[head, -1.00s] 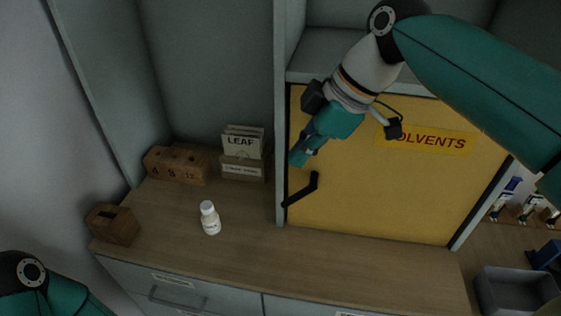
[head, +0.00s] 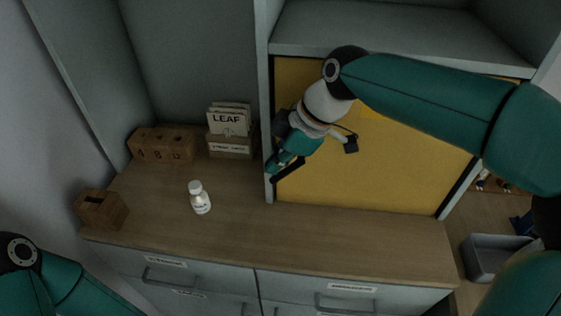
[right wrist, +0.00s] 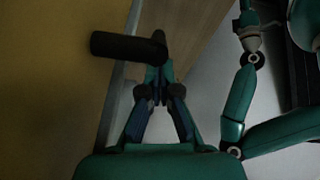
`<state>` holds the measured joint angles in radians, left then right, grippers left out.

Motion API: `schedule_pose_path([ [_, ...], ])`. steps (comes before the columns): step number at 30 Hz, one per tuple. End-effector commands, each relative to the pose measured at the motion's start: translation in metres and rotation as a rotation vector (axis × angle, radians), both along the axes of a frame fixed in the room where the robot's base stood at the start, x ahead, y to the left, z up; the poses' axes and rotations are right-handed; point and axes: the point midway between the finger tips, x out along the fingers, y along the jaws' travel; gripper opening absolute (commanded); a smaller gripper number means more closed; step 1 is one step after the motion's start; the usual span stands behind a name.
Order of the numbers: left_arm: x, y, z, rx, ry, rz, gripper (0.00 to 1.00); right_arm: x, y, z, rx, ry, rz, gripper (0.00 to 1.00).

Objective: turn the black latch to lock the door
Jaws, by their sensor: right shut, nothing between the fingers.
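The yellow door (head: 390,165) of the cabinet is shut in the head view. The black latch (head: 289,169) sits at the door's left edge, partly hidden behind my right gripper. My right gripper (head: 272,170) is shut and empty, with its fingertips at the latch. In the right wrist view the latch (right wrist: 125,47) shows as a dark bar with a round end, and the closed fingertips (right wrist: 158,72) are right beside that end. I cannot tell whether they touch it.
A white bottle (head: 200,198) stands on the wooden counter (head: 240,235). Wooden boxes (head: 163,145), a card holder marked LEAF (head: 230,145) and a small wooden box (head: 101,209) stand to the left. A grey bin (head: 487,258) is at the right.

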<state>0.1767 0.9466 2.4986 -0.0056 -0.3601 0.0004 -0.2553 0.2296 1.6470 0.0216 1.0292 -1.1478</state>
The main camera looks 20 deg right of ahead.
Motion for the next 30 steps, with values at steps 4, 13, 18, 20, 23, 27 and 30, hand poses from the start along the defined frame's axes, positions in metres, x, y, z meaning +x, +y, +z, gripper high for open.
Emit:
schedule_pose_path([
  [4, 0.000, 0.000, 0.001, 0.000, 0.000, 0.000, 0.40, -0.001, -0.006, -0.005, -0.001, 0.001, 0.000, 0.00],
  [13, 0.000, 0.000, 0.001, 0.000, 0.000, 0.000, 0.40, -0.001, -0.007, -0.006, 0.000, 0.000, 0.002, 0.00],
  [18, 0.000, 0.000, 0.003, 0.000, 0.000, 0.000, 0.40, -0.001, -0.006, -0.005, -0.008, 0.004, 0.002, 0.00],
  [20, 0.000, 0.000, 0.006, 0.000, 0.000, 0.000, 0.40, -0.001, -0.006, -0.005, -0.017, 0.008, 0.002, 0.00],
  [23, 0.000, 0.000, 0.011, 0.000, 0.000, 0.000, 0.40, -0.001, -0.007, -0.005, -0.042, 0.019, 0.003, 0.00],
  [27, 0.000, 0.000, 0.014, 0.000, 0.000, 0.000, 0.40, -0.001, -0.007, -0.008, -0.067, 0.030, 0.002, 0.00],
  [30, 0.000, 0.000, 0.017, 0.000, 0.000, 0.000, 0.40, -0.001, -0.007, -0.008, -0.083, 0.035, 0.002, 0.00],
])
